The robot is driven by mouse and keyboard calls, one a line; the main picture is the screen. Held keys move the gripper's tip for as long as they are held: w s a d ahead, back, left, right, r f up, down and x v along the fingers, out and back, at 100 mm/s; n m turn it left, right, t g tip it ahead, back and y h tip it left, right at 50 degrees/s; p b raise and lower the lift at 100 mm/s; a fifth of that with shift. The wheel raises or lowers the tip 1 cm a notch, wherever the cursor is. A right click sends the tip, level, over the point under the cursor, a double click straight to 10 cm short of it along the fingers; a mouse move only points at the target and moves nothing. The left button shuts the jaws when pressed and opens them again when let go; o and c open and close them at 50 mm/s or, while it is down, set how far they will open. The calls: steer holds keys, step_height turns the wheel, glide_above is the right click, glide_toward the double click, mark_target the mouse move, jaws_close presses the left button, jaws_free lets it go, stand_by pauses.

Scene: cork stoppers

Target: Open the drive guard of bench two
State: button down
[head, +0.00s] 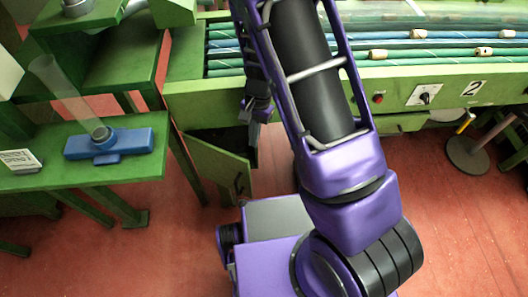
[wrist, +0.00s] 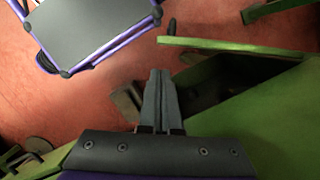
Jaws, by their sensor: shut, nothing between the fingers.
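Bench two (head: 395,85) carries a white plate with the number 2 on its green front rail. The drive guard (head: 218,160) is a green hinged panel below the bench's left end, with a dark handle (head: 238,186) near its free edge. It stands swung out at an angle, with a dark gap behind it. In the wrist view the guard (wrist: 235,47) shows as a green edge beyond my fingers. My gripper (wrist: 160,72) is shut and empty, on the inner side of the guard near its free end. Whether it touches the guard I cannot tell.
A green side table (head: 90,180) at the left bears a blue fixture (head: 108,145) with a clear tube. A round-based stand (head: 468,153) is on the red floor at the right. Red floor in front of the guard is clear up to my base.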

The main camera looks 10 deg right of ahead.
steer(key=b+x, duration=0.2)
steer(key=x, duration=0.8)
steer(key=shift+s, duration=0.2)
stand_by(0.3)
